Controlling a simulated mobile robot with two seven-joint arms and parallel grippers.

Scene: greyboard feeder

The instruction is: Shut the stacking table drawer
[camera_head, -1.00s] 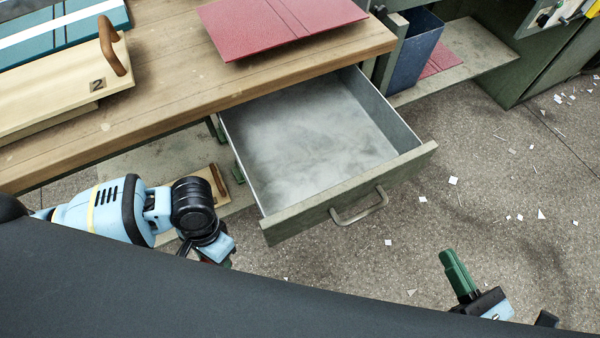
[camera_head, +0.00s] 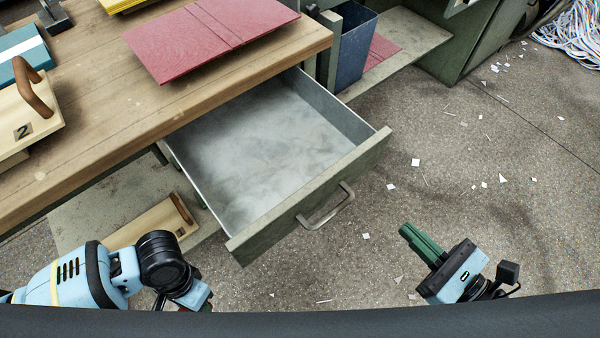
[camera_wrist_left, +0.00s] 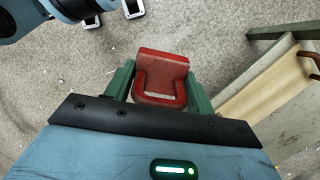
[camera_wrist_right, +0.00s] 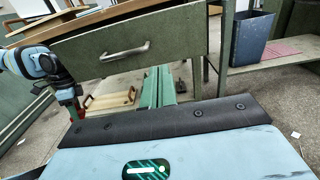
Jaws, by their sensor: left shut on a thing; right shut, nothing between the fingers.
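The stacking table drawer (camera_head: 235,240) is pulled well out from under the wooden table top (camera_head: 60,150). It looks empty except for grey dust. Its metal handle (camera_head: 328,207) sits on the front panel, and the front also shows in the right wrist view (camera_wrist_right: 180,40). My right gripper (camera_head: 418,240) is shut and empty, to the right of the drawer front and apart from the handle. My left gripper is shut on a red object (camera_wrist_left: 162,75) with a U-shaped end, seen in the left wrist view; in the head view its fingers are mostly hidden at the lower left.
A red folder (camera_head: 200,40) lies on the table top, beside a wooden board marked 2 (camera_head: 15,125). Another handled board (camera_head: 150,225) lies on the low shelf. A blue bin (camera_head: 355,50) stands behind the drawer's right side. Open floor with paper scraps lies to the right.

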